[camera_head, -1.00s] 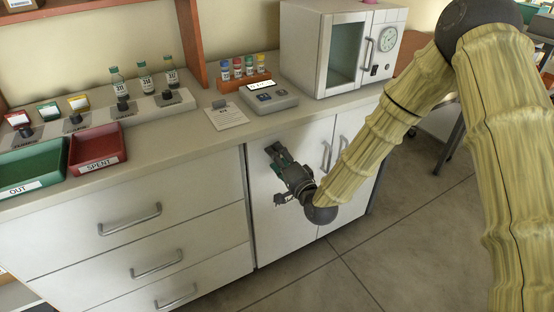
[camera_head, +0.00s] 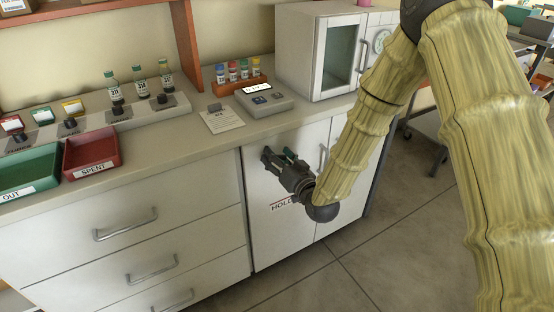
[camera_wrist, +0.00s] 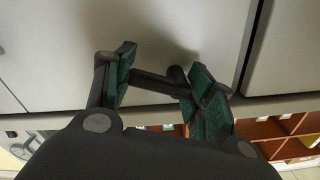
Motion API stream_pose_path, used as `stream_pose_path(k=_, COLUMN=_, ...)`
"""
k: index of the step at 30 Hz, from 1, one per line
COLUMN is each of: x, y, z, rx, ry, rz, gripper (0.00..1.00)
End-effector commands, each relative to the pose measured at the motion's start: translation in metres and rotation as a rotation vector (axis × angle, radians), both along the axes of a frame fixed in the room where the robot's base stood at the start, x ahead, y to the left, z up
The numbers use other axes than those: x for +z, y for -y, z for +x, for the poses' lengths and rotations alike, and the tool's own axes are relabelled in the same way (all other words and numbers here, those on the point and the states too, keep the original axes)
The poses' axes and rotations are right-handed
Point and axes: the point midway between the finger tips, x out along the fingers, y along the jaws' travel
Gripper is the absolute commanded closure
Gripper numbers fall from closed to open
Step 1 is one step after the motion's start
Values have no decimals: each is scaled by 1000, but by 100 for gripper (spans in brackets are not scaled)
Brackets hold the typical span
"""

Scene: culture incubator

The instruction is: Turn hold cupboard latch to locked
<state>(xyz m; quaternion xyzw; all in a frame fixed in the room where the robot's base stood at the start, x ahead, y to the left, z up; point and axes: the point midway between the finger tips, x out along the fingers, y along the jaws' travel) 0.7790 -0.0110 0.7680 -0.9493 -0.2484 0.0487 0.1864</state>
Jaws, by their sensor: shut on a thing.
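The hold cupboard (camera_head: 285,232) is a white door under the counter, with a partly covered "HOLD" label (camera_head: 281,206) on it. My gripper (camera_head: 278,158) is at the upper part of this door, pointing at its face. In the wrist view my gripper (camera_wrist: 160,82) has its green-padded fingers on either side of a dark bar, the latch (camera_wrist: 152,82), and is shut on it. The bar runs across between the fingers, close to the pale door surface. In the head view the latch is hidden by my gripper, and no locked marking can be read.
A vertical door handle (camera_head: 323,158) is just right of my gripper. Drawers (camera_head: 125,225) are to the left. The counter (camera_head: 190,135) above holds a red SPENT tray (camera_head: 92,150), bottles, a notice card (camera_head: 221,120) and an incubator (camera_head: 318,55). The floor in front is clear.

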Motion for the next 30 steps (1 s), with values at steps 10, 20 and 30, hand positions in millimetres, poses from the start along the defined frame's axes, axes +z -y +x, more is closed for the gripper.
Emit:
stream_pose_path(k=10, x=4, y=1, z=1, rx=0, ry=128, rz=-230, gripper=69)
stream_pose_path(k=20, x=6, y=2, z=1, rx=-2, ry=186, rz=-335, gripper=69)
stream_pose_path(k=30, x=7, y=2, z=1, rx=-2, ry=197, rz=-354, gripper=69)
